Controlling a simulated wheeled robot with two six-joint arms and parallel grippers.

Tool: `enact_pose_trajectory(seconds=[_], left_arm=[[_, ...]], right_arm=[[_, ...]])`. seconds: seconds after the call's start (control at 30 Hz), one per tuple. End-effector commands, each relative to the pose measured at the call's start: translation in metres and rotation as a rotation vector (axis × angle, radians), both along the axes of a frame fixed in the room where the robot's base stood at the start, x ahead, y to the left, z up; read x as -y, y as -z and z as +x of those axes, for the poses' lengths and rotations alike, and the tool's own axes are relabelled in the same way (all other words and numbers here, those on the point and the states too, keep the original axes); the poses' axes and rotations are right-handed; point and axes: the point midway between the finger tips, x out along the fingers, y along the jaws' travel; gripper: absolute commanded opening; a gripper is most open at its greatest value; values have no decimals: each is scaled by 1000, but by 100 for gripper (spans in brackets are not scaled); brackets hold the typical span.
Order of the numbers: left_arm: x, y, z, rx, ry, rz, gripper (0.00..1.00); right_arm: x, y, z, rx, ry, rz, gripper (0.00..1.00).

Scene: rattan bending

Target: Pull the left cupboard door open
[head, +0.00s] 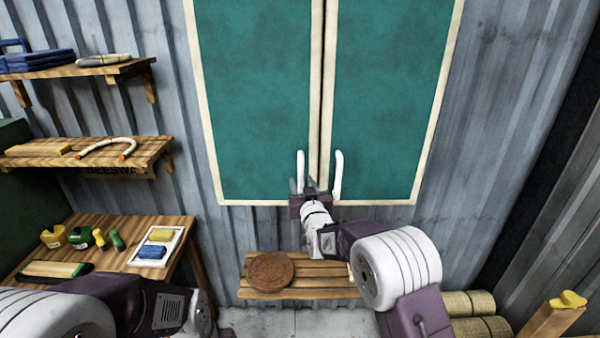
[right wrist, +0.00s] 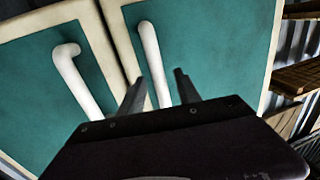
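The left cupboard door (head: 250,90) is a green panel with a cream frame and looks shut, flush beside the right door (head: 385,90). Its white handle (head: 300,160) stands upright near the door's lower inner edge. My right gripper (head: 302,184) is open at the lower part of this handle. In the right wrist view the left door's handle (right wrist: 150,55) shows between the two spread fingers (right wrist: 157,82), and I see no closed grip on it. My left arm enters at the lower left in the head view; its fingers are not visible.
The right door's handle (head: 338,172) stands close beside my right gripper. A slatted bench (head: 325,279) with a round brown disc (head: 270,270) is below the cupboard. Shelves (head: 90,150) and a worktable (head: 90,230) stand at the left, rolled bundles (head: 480,328) at the lower right.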

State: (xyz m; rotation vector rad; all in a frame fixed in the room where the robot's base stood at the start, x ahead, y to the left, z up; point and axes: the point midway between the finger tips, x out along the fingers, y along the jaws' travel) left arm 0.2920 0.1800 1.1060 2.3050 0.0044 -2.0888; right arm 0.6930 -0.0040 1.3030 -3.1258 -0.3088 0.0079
Motion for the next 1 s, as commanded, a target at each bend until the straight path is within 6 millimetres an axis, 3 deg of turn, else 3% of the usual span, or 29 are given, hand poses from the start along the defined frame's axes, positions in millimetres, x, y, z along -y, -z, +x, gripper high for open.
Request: enact_pose_trajectory(seconds=[0.03, 0.2, 0.5, 0.53, 0.67, 1.0], left_arm=[[0, -10, 0, 0, 0, 0, 36], [0, -17, 0, 0, 0, 0, 36], [0, -17, 0, 0, 0, 0, 36], [0, -17, 0, 0, 0, 0, 36], [0, -17, 0, 0, 0, 0, 36], [0, -17, 0, 0, 0, 0, 36]], right_arm=[[-1, -4, 9, -2, 0, 0, 40], [-5, -2, 26, -1, 0, 0, 40], [-6, 1, 30, 0, 1, 0, 40], [-6, 1, 30, 0, 1, 0, 37], [-6, 1, 30, 0, 1, 0, 1], [-6, 0, 30, 2, 1, 0, 0]])
